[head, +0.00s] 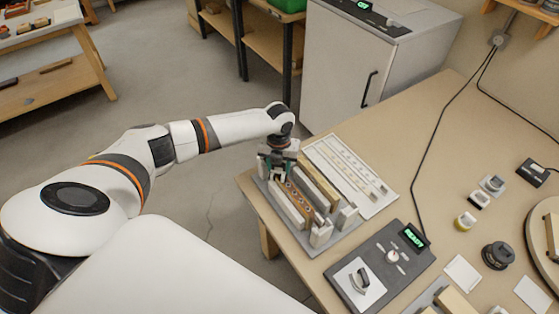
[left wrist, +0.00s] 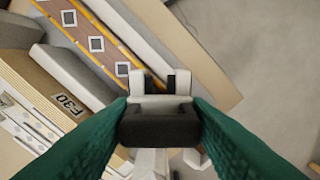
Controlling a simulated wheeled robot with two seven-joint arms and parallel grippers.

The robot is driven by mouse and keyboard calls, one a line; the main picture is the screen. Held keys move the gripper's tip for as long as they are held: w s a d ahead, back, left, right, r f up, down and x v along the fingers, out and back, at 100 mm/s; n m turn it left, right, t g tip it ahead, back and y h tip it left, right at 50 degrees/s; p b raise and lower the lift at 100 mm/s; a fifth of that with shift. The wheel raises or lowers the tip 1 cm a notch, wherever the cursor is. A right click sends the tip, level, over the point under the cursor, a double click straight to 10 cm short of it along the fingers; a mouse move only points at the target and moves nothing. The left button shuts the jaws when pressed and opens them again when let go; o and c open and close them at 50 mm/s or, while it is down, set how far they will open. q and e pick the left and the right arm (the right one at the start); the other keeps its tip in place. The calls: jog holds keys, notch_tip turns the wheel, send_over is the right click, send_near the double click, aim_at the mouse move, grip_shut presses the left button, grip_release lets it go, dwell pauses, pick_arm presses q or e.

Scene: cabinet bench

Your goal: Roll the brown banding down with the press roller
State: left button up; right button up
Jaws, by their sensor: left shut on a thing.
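The brown banding (head: 296,201) is a strip with a row of square marks, lying along a board edge held in the grey fixture (head: 322,235) at the bench's left corner. In the left wrist view the banding (left wrist: 97,41) runs from upper left toward the middle, with thin orange edges. My left gripper (head: 277,158) is over the far end of the fixture. Its green fingers are shut on the press roller (left wrist: 158,127), a dark block with a pale forked front. The fork is at the banding's end; whether it touches is unclear. My right gripper is out of view.
A pale panel with strips (head: 350,177) lies right of the fixture. A dark control box (head: 380,266) reading READY is in front. Small jars and a dark round knob (head: 498,255) stand to the right. A grey cabinet (head: 372,65) is behind the bench.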

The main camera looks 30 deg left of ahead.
pick_arm(q)
jog(key=shift+w+r+p, duration=0.1)
jog(key=shift+r+p, duration=2.2)
jog(key=shift+r, duration=0.5)
notch_tip(320, 180, up, 3)
jog(key=p, duration=0.2)
jog(key=shift+r+p, duration=0.1)
jog(key=shift+p, duration=0.3)
